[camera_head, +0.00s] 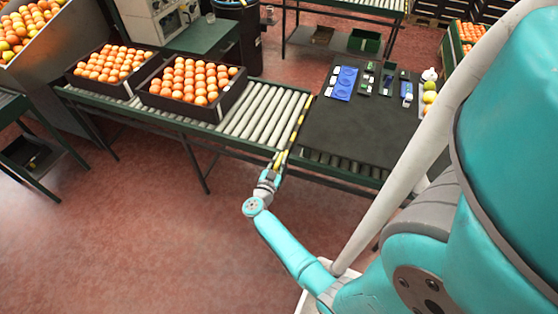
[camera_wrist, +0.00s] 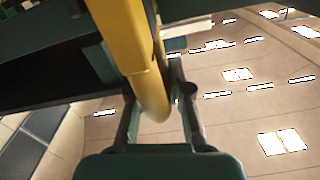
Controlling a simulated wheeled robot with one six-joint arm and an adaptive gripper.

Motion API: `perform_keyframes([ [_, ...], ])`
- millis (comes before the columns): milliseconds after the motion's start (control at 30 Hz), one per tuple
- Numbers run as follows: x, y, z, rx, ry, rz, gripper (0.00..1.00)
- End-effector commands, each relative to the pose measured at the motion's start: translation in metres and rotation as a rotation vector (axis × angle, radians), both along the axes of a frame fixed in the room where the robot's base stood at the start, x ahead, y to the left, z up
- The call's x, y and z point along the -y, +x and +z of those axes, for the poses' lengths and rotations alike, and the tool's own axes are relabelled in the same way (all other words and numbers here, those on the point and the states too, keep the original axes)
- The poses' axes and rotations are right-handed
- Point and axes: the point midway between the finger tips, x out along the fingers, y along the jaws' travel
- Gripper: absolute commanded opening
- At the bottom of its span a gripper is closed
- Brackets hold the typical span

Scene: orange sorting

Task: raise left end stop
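The left end stop, a yellow bar, lies across the roller conveyor beside the dark mat in the head view (camera_head: 294,127). In the wrist view its curved yellow end (camera_wrist: 134,60) hangs between my fingers. My gripper (camera_head: 276,166) is at the conveyor's near edge, at the near end of the bar. In the wrist view my gripper (camera_wrist: 159,95) has its fingers apart, one on each side of the yellow end. A gap shows between the bar and the right finger. Contact on the left side is unclear.
Two black crates of oranges (camera_head: 163,101) and (camera_head: 74,78) stand on the conveyor (camera_head: 258,112) at left. Right of the bar, a dark mat (camera_head: 350,127) carries a blue tray (camera_head: 343,84) and small items. Clear floor (camera_head: 130,220) lies in front.

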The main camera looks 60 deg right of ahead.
Motion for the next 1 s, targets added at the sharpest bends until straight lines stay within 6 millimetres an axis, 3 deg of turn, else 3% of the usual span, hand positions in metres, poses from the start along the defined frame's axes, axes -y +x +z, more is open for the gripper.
perform_keyframes([
  [267,0.0,0.0,0.004,0.002,-0.001,-0.001,0.0],
  [700,0.0,0.0,0.071,0.003,-0.002,-0.002,0.0],
  [1000,0.0,0.0,0.077,0.003,-0.005,-0.002,0.0],
])
